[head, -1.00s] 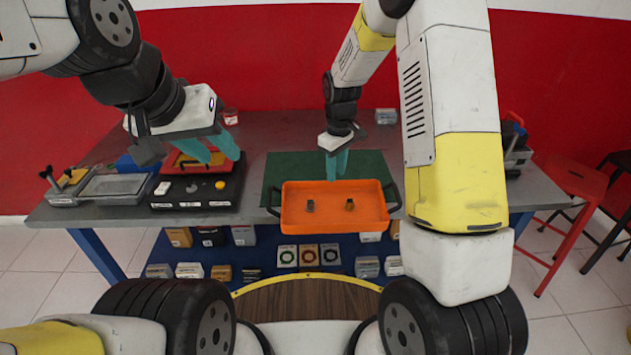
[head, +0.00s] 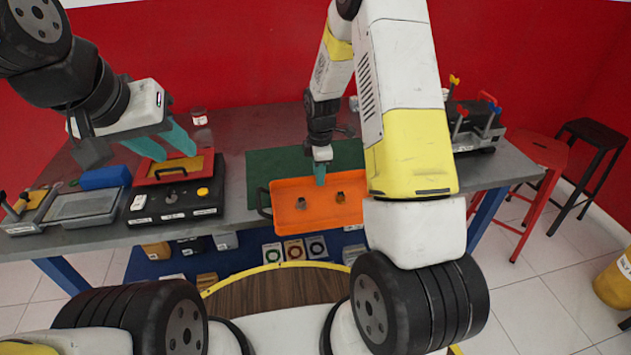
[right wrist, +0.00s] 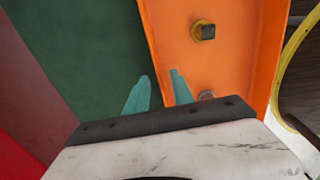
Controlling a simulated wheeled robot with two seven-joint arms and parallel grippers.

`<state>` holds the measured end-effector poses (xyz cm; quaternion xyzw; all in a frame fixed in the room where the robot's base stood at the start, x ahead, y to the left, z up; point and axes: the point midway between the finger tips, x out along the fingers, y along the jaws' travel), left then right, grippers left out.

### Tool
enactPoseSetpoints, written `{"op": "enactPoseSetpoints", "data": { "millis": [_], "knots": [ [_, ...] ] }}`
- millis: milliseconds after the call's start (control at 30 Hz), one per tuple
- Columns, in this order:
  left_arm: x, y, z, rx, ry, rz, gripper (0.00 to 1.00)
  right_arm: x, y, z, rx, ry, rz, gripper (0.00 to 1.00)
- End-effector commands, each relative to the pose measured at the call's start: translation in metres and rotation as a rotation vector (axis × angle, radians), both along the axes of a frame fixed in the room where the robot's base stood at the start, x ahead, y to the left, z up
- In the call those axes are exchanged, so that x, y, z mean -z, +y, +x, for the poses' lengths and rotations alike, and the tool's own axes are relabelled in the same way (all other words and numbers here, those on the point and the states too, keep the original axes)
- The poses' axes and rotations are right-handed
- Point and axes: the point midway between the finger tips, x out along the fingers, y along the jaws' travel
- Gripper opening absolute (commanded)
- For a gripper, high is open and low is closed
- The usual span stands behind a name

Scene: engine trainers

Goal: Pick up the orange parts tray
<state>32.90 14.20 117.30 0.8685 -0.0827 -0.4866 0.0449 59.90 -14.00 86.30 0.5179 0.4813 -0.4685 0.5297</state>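The orange parts tray (head: 318,216) lies on the table at the front edge of the green mat, its right end hidden behind my right arm. It holds a small dark part (head: 301,203) and a brass-coloured part (head: 340,197). My right gripper (head: 320,176) points down at the tray's back wall. In the right wrist view its fingers (right wrist: 158,90) are apart, one over the green mat side and one over the tray side, with the tray wall (right wrist: 152,45) between them. Contact is not clear. My left gripper (head: 165,148) is open and empty above the red tray.
A red tray (head: 150,180) sits on a black box (head: 190,205) at left, beside a grey bin (head: 88,204). The green mat (head: 262,170) has free room. A clamp fixture (head: 475,135) stands at the right end; red (head: 525,150) and black stools stand beyond.

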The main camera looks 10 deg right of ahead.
Motion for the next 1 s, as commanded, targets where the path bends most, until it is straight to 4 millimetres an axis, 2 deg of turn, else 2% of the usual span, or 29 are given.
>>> {"op": "enactPoseSetpoints", "data": {
  "millis": [100, 333, 367, 500, 1000],
  "knots": [
    [0.0, 0.0, 0.0, 0.0, 0.0, 0.0, 0.36, 0.0109, -0.0002, 0.0016, 0.001, -0.001, -0.001, 0.29],
    [0.0, 0.0, 0.0, 0.0, 0.0, 0.0, 0.36, 0.0126, -0.0001, 0.002, 0.001, -0.002, 0.0, 0.29],
    [0.0, 0.0, 0.0, 0.0, 0.0, 0.0, 0.36, 0.0126, -0.0001, 0.002, 0.001, -0.002, 0.0, 0.27],
    [0.0, 0.0, 0.0, 0.0, 0.0, 0.0, 0.36, 0.0125, 0.0, 0.002, 0.001, -0.002, 0.0, 0.0],
    [0.0, 0.0, 0.0, 0.0, 0.0, 0.0, 0.36, 0.0123, 0.0, 0.002, 0.001, -0.002, 0.0, 0.0]
  ]
}}
